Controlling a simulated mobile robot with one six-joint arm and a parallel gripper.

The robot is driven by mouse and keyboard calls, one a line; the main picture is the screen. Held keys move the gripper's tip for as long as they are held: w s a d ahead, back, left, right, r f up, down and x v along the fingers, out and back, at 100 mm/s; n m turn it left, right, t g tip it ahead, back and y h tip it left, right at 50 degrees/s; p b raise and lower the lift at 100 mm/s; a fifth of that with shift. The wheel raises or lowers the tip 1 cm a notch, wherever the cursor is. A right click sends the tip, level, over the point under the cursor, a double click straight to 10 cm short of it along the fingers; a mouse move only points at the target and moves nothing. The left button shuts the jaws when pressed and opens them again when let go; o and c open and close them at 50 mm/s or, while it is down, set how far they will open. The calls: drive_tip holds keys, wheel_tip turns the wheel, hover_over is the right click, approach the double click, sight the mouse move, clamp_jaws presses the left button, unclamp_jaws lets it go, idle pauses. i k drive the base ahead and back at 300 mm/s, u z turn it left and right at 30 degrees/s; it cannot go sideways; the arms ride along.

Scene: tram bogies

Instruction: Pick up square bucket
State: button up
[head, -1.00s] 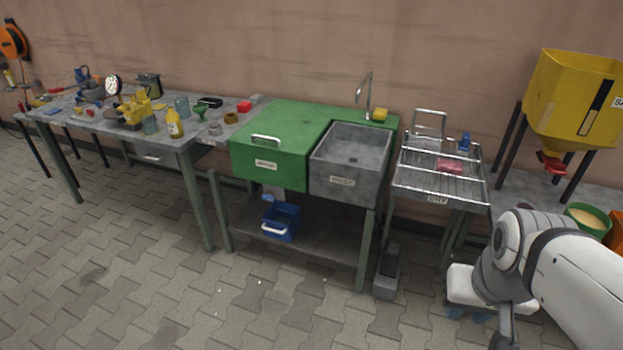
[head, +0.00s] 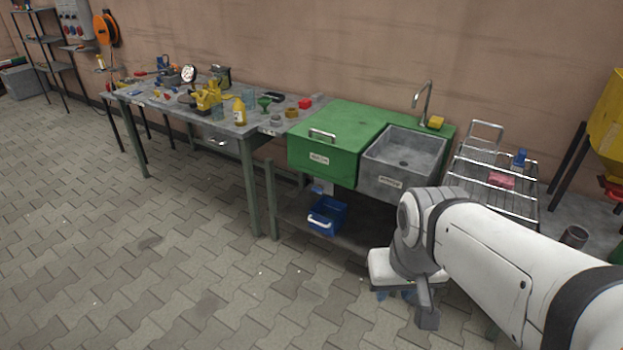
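A blue square bucket (head: 327,217) with a white handle stands on the low shelf under the green cabinet and sink. Its front and rim show in the head view. My gripper (head: 394,295) is to the right of the bucket and lower in the picture, apart from it, in front of the bench. It points down.
The green cabinet (head: 322,158) and grey sink (head: 404,160) overhang the low shelf (head: 290,208). A bench leg (head: 271,200) stands left of the bucket. A cluttered workbench (head: 222,128) is further left. A wire drying rack (head: 498,188) is at right. The paved floor (head: 180,270) in front is clear.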

sight(328, 215)
drive_tip(key=i, duration=1)
drive_tip(key=u, duration=0.05)
